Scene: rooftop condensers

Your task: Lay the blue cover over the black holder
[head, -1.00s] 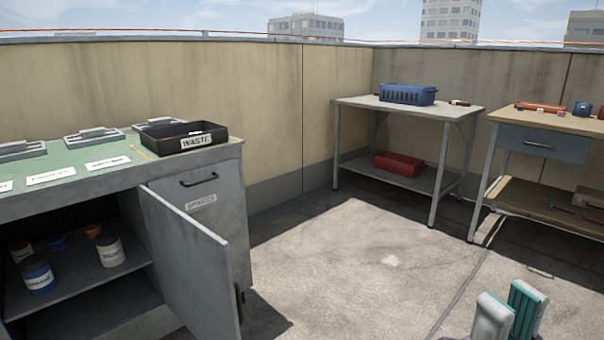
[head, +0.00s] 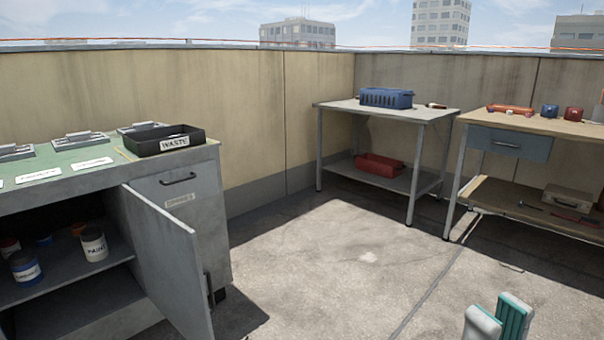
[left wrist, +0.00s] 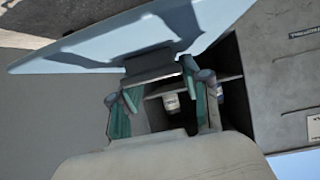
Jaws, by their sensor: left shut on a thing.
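In the left wrist view my left gripper (left wrist: 158,90) is shut on what looks like the blue cover (left wrist: 95,42), a broad, thin, pale blue panel. A dark bar on the panel lies between the teal fingertips, and a shadow falls across it. Part of it runs out of the picture. My left gripper is outside the head view. My right gripper (head: 498,318) shows only as a grey and a teal finger end at the lower edge, with nothing visible between them. I cannot pick out the black holder for certain; a black tray marked WASTE (head: 190,146) stands on the left bench.
The grey cabinet door (head: 162,265) stands open; paint cans (head: 93,244) sit inside. A blue crate (head: 386,98) stands on the far table (head: 440,113), with a red bin (head: 379,168) below. A wooden bench (head: 585,128) stands at right. The middle floor is clear.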

